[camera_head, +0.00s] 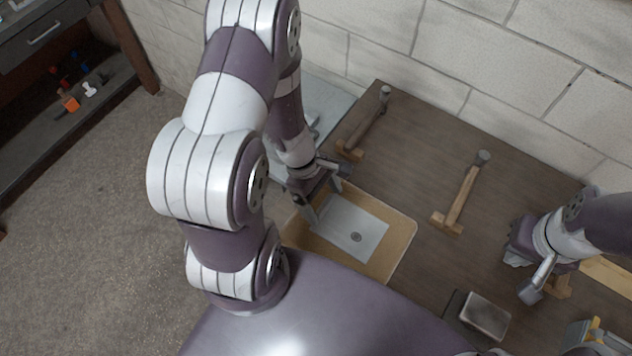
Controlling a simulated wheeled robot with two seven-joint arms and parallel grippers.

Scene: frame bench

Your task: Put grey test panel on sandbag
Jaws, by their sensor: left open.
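The grey test panel (365,222), a pale flat rectangle with a dark round spot, lies on a tan, round-cornered flat thing (398,250) that looks like the sandbag. Bare tan shows around the panel at the right and front. My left gripper (323,198) is open at the panel's back left corner, its fingers apart. I cannot tell whether they touch the panel; the arm hides part of that corner. My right gripper (522,275) is at the right of the bench, away from the panel. Its fingers look apart, with nothing seen between them.
Two wooden T-shaped pieces with grey ends, one at the back (370,125) and one further right (462,197), lie on the brown bench (425,135). A grey block (485,315) is at the front right, near a yellow-and-grey tool (592,335). A block wall (490,55) stands behind.

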